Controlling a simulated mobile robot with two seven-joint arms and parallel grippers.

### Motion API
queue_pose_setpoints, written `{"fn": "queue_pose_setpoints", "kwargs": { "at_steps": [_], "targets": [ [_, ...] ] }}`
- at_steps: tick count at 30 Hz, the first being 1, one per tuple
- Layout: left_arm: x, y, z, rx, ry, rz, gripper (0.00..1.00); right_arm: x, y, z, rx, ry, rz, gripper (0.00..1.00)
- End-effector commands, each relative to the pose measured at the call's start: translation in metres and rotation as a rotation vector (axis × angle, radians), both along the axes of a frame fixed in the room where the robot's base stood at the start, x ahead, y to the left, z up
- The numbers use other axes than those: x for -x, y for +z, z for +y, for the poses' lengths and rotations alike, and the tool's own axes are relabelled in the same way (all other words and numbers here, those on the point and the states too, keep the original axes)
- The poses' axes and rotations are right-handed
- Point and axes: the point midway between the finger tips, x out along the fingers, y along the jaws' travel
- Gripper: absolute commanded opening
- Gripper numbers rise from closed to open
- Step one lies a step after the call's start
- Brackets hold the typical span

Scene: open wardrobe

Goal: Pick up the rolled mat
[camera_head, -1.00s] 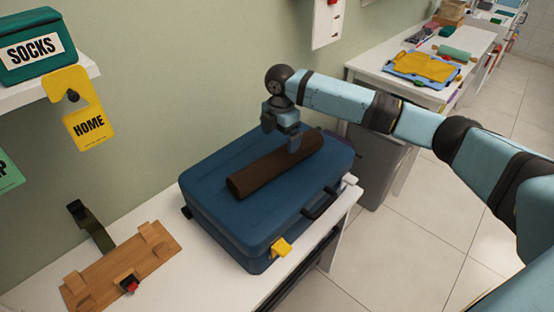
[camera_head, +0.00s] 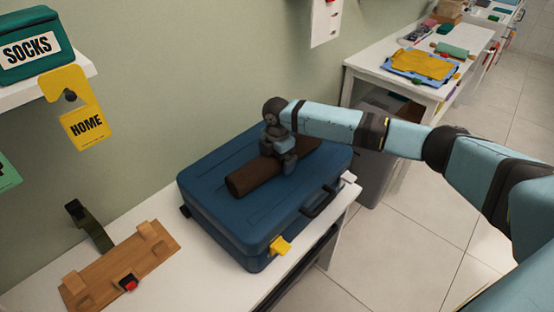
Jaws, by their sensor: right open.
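The rolled mat (camera_head: 253,177) is a dark brown cylinder lying diagonally on top of a closed blue suitcase (camera_head: 225,217). My right gripper (camera_head: 283,163) is open and low over the middle of the mat, reaching down from above. The fingers hide part of the mat, and I cannot tell whether they touch it. My left gripper is not in view.
The suitcase stands on a white table (camera_head: 170,222). A wooden board (camera_head: 122,265) with blocks lies at the left front. A white shelf (camera_head: 60,84) holds a green SOCKS box (camera_head: 35,50). A grey bin (camera_head: 376,175) stands behind, near another white table.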

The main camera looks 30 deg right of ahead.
Motion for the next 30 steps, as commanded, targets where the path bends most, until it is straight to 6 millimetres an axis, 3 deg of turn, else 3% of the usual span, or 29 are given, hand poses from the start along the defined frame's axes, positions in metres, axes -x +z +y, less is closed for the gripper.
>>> {"fn": "queue_pose_setpoints", "kwargs": {
  "at_steps": [1, 7, 8, 16, 20, 30],
  "targets": [
    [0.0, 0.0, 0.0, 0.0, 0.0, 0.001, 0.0, 0.0, 0.0, 0.0, 0.0, 0.0, 0.0, 0.93],
    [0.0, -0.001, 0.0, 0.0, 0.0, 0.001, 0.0, 0.0, 0.0, 0.0, 0.0, 0.0, 0.0, 0.47],
    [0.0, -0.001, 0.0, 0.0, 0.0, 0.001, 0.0, 0.0, 0.0, 0.0, 0.0, 0.0, 0.0, 0.45],
    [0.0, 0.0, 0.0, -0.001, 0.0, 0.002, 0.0, 0.0, 0.004, 0.0, 0.0, 0.0, -0.001, 0.45],
    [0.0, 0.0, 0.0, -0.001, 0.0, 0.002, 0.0, -0.001, 0.018, -0.001, 0.0, -0.001, -0.002, 0.45],
    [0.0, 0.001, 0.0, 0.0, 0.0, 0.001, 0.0, -0.001, 0.109, 0.0, -0.001, 0.0, -0.005, 0.45]
  ]
}}
